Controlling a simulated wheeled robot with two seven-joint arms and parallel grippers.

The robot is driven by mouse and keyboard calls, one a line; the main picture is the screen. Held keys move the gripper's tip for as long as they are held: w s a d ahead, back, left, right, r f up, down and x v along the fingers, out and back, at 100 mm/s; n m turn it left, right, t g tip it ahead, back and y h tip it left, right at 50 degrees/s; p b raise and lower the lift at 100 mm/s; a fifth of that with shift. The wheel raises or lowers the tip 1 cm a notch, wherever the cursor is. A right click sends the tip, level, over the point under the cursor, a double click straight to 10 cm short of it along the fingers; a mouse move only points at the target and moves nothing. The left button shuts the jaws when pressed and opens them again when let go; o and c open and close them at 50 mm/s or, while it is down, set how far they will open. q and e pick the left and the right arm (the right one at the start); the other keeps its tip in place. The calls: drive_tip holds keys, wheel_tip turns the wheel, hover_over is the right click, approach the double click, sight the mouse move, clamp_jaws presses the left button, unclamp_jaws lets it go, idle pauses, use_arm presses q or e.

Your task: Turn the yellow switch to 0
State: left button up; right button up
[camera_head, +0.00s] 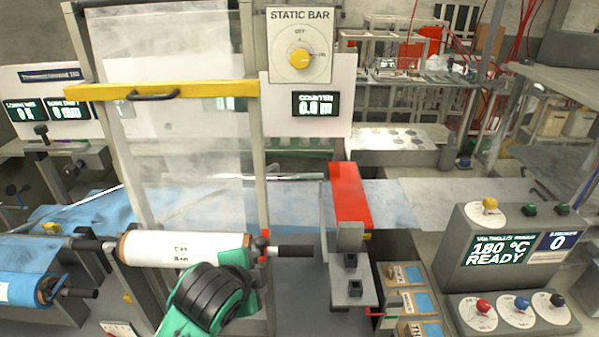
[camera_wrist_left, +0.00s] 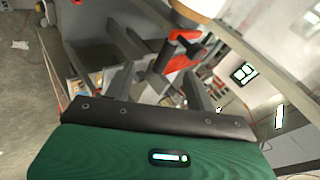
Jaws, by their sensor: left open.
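Two yellow knobs show in the head view. One yellow switch (camera_head: 489,203) sits on a round white dial on top of the grey control box at the right; its markings are too small to read. The other yellow knob (camera_head: 299,58) is on the STATIC BAR panel at the upper middle. My left gripper (camera_wrist_left: 163,82) is open and empty in the left wrist view. In the head view my green and black left arm is at the lower middle, well left of the control box, and hides its fingertips. My right gripper is not in view.
The control box (camera_head: 470,262) also carries green buttons, red, blue and black knobs, and a display reading 180 °C READY. A white roll (camera_head: 160,248) lies beside my left arm. A red block (camera_head: 350,195) and trays (camera_head: 405,300) stand between arm and box.

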use_arm(q)
drive_tip(key=w+d+r+m+t, duration=0.25)
drive_tip(key=r+m, duration=0.25)
drive_tip(key=r, duration=0.4)
drive_tip(key=w+d+r+m+t, duration=0.25)
drive_tip(key=d+r+m, duration=0.2)
drive_tip(key=r, duration=0.45)
drive_tip(key=m+t+y, duration=0.2)
drive_tip(key=m+t, duration=0.2)
drive_tip(key=m, duration=0.6)
approach(300, 58)
drive_tip(key=w+p, duration=0.7)
drive_tip(key=w, duration=0.3)
drive_tip(key=shift+w+d, duration=0.1)
drive_tip(key=shift+w, duration=0.05)
drive_tip(key=shift+w+f, duration=0.1)
drive_tip(key=shift+w, duration=0.45)
drive_tip(key=c, duration=1)
